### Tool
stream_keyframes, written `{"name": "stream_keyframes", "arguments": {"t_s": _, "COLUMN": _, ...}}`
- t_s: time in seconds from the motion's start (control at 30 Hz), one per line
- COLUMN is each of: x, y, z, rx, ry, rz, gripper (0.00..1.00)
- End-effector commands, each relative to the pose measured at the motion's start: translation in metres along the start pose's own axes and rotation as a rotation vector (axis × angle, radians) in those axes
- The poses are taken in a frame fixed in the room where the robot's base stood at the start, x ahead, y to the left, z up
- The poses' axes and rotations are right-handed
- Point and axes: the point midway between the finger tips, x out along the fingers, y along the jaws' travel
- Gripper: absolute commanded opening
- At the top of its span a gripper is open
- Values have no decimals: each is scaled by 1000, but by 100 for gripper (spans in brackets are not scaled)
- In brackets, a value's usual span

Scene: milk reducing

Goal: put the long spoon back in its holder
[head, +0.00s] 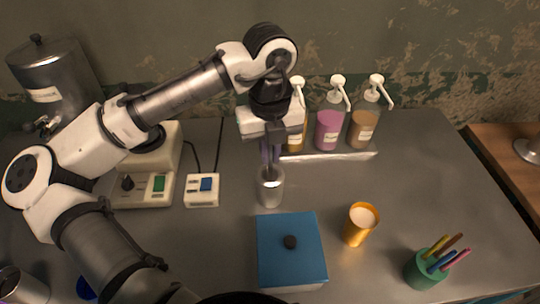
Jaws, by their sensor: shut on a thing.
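My gripper (270,160) points straight down from the arm, above a metal cylindrical holder (271,192) near the middle of the table. It is shut on the long spoon (268,171), of which only a thin dark part shows below the fingers, at the holder's mouth. The spoon's lower end is hidden; I cannot tell how deep it sits in the holder. The rest of the spoon is hidden by the gripper.
Several pump bottles (329,129) stand behind on the right. A blue box (275,245) with a dark knob, an orange cup (355,232) and a green pen pot (425,272) stand in front. A white device (202,191) is left of the holder.

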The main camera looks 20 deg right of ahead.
Motion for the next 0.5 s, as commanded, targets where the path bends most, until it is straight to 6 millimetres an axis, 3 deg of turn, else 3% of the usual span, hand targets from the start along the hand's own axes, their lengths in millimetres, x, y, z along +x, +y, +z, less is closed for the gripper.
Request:
{"name": "stream_keyframes", "arguments": {"t_s": 0.17, "x": 20, "y": 0, "z": 0, "rx": -1, "ry": 0, "rz": 0, "gripper": 0}}
{"name": "stream_keyframes", "arguments": {"t_s": 0.5, "x": 24, "y": 0, "z": 0, "rx": 0, "ry": 0, "rz": -1, "gripper": 0}}
